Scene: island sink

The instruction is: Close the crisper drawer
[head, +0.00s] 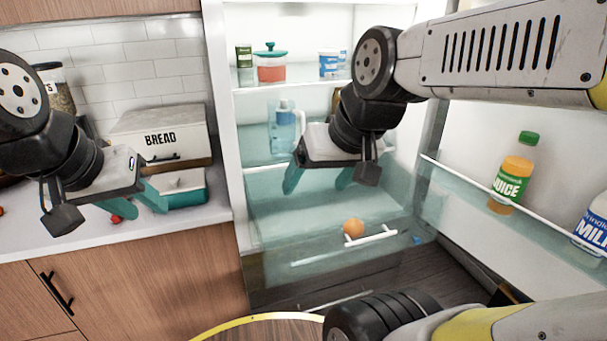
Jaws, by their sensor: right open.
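The crisper drawer (330,262) is a clear bin low in the open fridge. It appears pulled out toward me, with a white bar handle (372,238) on its front. An orange (353,228) shows just behind the handle and seems to be inside the drawer. My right gripper (318,180) is open and empty, above and to the left of the handle, apart from it. Its teal fingers point down. My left gripper (134,201) is over the counter on the left, with its teal fingers apart and nothing between them.
The open fridge door on the right holds a juice bottle (513,172) and a milk jug (593,228). Shelves above the drawer hold a red container (271,66) and a blue jug (285,125). A bread box (160,137) and a teal dish (188,195) stand on the counter.

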